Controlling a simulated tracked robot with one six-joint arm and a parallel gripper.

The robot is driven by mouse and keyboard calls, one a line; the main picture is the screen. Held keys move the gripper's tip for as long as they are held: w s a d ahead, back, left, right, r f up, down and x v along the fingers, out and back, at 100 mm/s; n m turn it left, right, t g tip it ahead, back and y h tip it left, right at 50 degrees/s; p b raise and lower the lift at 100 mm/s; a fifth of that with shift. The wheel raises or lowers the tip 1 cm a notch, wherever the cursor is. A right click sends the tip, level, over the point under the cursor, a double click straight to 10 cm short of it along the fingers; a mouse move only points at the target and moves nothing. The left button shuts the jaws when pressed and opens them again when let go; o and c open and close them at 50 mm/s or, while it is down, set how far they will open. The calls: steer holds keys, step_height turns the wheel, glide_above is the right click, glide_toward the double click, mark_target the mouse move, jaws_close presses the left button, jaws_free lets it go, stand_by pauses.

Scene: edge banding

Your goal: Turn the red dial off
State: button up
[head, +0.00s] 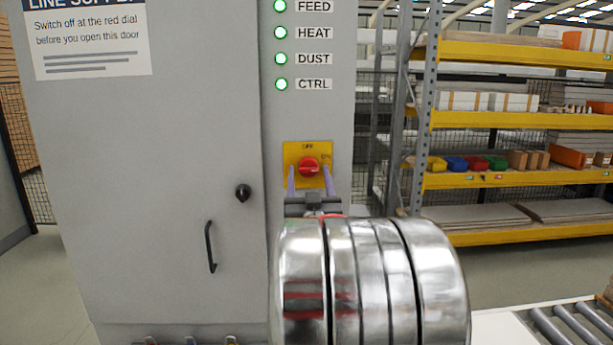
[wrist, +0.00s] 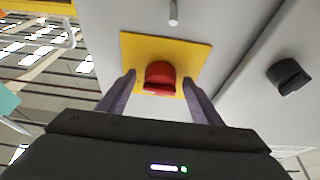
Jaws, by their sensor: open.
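The red dial (head: 308,167) sits on a yellow plate (head: 293,150) on the grey cabinet's right-hand panel. Small lettering shows above the dial and to its right, too small to read surely. In the wrist view the dial (wrist: 160,77) is on its yellow plate (wrist: 195,52), between and just beyond my fingertips. My gripper (head: 309,176) is open, with one purple finger on each side of the dial. It also shows in the wrist view (wrist: 158,80). I cannot tell whether the fingers touch the dial or plate.
Several green lamps (head: 281,59) are lit above the plate. The cabinet door (head: 150,180) at left has a black knob (head: 242,192) and handle (head: 210,247). Shelves (head: 520,120) and a roller conveyor (head: 575,325) are at right. My arm hides the lower panel.

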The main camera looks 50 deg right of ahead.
steer(key=shift+w+d+r, duration=0.15)
steer(key=shift+d, duration=0.05)
steer(key=shift+c, duration=0.3)
steer(key=shift+a, duration=0.1)
steer(key=c, duration=1)
